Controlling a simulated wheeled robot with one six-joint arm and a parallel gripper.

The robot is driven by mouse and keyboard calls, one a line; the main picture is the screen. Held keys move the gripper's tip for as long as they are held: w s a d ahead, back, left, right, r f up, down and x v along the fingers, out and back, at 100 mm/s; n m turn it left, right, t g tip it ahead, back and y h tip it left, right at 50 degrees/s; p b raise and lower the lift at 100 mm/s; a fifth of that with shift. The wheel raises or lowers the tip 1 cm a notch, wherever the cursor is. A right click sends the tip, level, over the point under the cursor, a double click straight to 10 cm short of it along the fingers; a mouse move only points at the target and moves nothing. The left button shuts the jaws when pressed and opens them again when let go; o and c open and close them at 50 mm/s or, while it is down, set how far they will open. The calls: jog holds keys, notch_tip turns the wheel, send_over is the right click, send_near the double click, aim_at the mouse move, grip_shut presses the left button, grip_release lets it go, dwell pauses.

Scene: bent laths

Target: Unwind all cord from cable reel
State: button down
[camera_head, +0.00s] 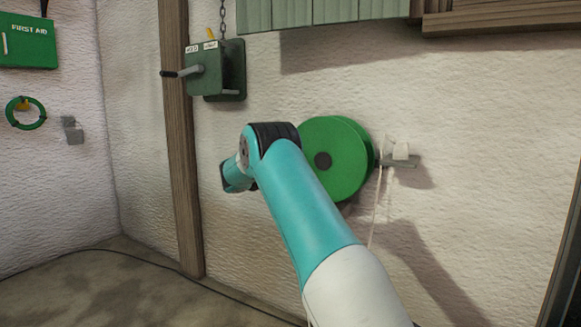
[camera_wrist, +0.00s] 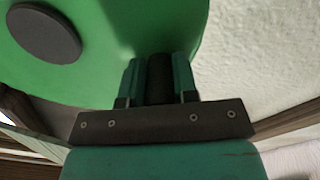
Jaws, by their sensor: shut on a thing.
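The cable reel is a green round drum with a dark hub, mounted on the white wall in the head view (camera_head: 345,150). It also fills the upper left of the wrist view (camera_wrist: 130,30). A pale cord (camera_head: 376,205) hangs down beside its right edge. In the wrist view my gripper (camera_wrist: 160,72) is shut on a dark upright handle (camera_wrist: 160,80) at the reel's face, near its rim. In the head view my arm covers the reel's lower left, and the gripper is hidden. How much cord is on the reel cannot be seen.
A small bracket (camera_head: 402,162) with a white piece on it sits right of the reel. A green crank box (camera_head: 215,70) with a chain is on the wall at upper left, beside a wooden post (camera_head: 180,140). A dark cable (camera_head: 150,262) lies along the floor.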

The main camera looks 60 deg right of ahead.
jog(key=c, duration=0.9)
grip_release()
jog(key=shift+w+a, duration=0.25)
jog(key=shift+s+d, duration=0.15)
jog(key=shift+s, duration=0.05)
jog(key=a+p, duration=0.1)
jog(key=a, duration=0.4)
jog(key=a+p, duration=0.1)
jog(key=a, duration=0.5)
jog(key=s+a, duration=0.1)
jog(key=a, duration=0.5)
jog(key=shift+a+p, duration=0.2)
jog(key=shift+p, duration=0.2)
